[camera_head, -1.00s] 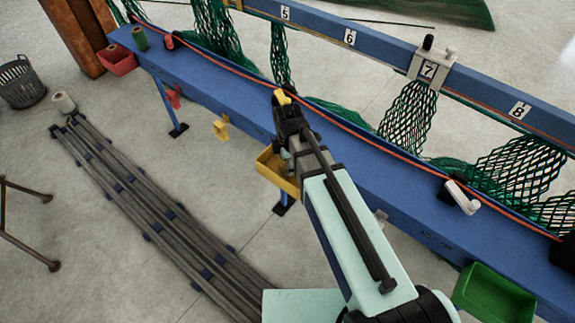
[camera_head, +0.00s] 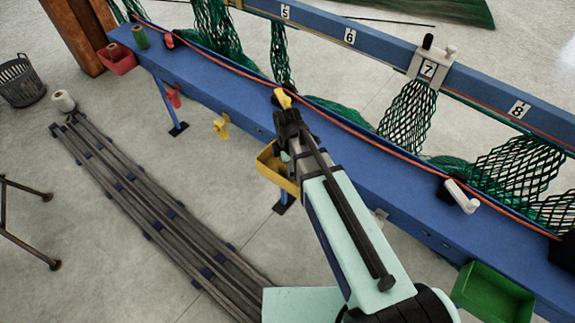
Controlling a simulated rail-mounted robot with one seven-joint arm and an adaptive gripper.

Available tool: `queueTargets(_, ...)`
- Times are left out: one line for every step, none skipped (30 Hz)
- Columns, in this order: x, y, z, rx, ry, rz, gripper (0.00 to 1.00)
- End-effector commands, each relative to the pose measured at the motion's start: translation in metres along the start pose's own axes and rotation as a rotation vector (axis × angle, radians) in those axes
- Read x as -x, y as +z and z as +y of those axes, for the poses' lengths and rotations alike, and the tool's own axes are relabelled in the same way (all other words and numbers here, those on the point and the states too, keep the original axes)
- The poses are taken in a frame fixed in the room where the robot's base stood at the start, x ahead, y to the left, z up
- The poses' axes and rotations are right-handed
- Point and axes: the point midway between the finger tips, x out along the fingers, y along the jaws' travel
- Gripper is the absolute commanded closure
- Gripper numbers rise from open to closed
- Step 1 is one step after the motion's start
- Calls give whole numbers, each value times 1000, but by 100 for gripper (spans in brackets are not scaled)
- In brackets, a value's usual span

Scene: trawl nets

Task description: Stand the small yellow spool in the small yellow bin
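A small yellow piece that looks like the small yellow spool (camera_head: 284,97) shows right at the tip of my gripper (camera_head: 286,109), above the blue bench. The dark fingers are small and seen from behind, so I cannot tell whether they are closed on it or only beside it. The small yellow bin (camera_head: 266,170) hangs at the near side of the bench, below and left of my gripper. My wrist and arm cover its right part, and I see nothing standing in the visible part.
The long blue bench (camera_head: 225,85) carries an orange rope (camera_head: 350,130) along its far side, with green nets (camera_head: 408,115) behind. A red bin (camera_head: 117,62) and a green bin (camera_head: 492,294) hang at its ends. A yellow fitting (camera_head: 221,126) is left of the yellow bin.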

Motion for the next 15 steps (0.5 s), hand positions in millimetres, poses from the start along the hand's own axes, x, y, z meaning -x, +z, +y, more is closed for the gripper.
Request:
queueTargets(1,0,0,0,0,0,0)
queueTargets(3,0,0,0,0,0,0)
queueTargets(3,0,0,0,0,0,0)
queueTargets(4,0,0,0,1,0,0)
queueTargets(5,0,0,0,1,0,0)
queueTargets(8,0,0,0,2,0,0)
queueTargets(10,0,0,0,2,0,0)
queueTargets(13,0,0,0,3,0,0)
queueTargets(17,0,0,0,2,0,0)
queueTargets(20,0,0,0,2,0,0)
queueTargets(24,0,0,0,3,0,0)
queueTargets(29,0,0,0,4,0,0)
queueTargets(33,0,0,0,3,0,0)
queueTargets(37,0,1,0,4,0,0)
queueTargets(43,0,1,0,4,0,0)
